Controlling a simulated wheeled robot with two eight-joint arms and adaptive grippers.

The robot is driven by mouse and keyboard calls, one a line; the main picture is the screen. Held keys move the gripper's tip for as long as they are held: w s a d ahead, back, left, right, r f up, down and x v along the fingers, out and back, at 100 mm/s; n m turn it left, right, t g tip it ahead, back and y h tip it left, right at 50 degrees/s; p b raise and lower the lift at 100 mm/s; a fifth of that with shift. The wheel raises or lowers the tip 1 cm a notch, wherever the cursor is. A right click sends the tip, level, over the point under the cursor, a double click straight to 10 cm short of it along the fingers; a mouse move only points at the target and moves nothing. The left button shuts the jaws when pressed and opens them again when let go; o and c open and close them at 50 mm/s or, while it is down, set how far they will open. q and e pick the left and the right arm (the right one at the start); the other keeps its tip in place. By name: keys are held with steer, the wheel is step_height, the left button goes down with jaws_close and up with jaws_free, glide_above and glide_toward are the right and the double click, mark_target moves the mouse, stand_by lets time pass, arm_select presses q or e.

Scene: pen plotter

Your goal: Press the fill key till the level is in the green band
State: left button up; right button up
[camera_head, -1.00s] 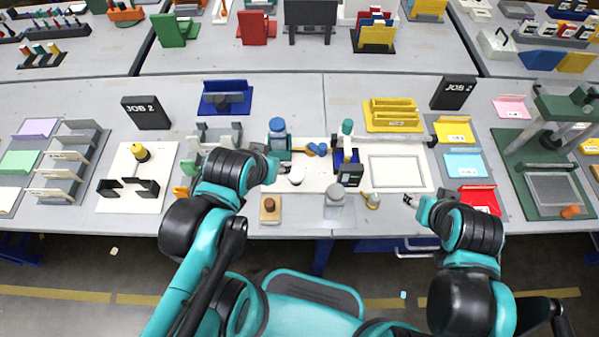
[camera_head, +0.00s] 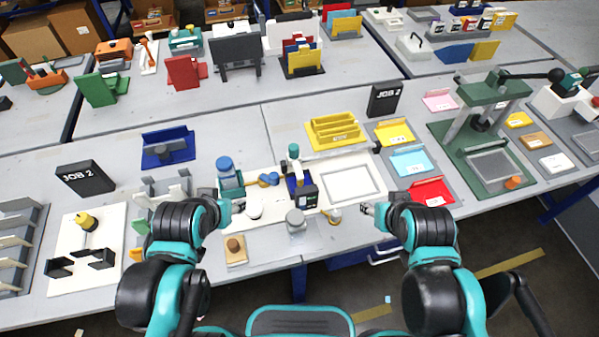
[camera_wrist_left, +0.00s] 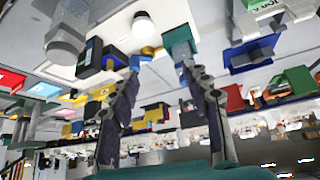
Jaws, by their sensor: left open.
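A white round knob (camera_head: 254,207) sits on the white plotter board (camera_head: 277,213); I cannot tell if it is the fill key. It also shows in the left wrist view (camera_wrist_left: 143,24). A blue-capped bottle (camera_head: 225,166) stands in a teal holder behind it. A dark unit (camera_head: 308,196) with a small greenish patch is to the right. No level or green band can be read. My left gripper (camera_head: 236,206) is just left of the knob; in its wrist view (camera_wrist_left: 160,66) the fingers are apart and empty.
A clear jar (camera_head: 296,222) and a wooden block with a dark knob (camera_head: 235,250) stand at the table's front. A yellow rack (camera_head: 336,132) is behind the board. A green press (camera_head: 487,150) stands at the right. Coloured trays (camera_head: 411,162) lie between.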

arm_select(q)
jaws_close()
stand_by(1.4)
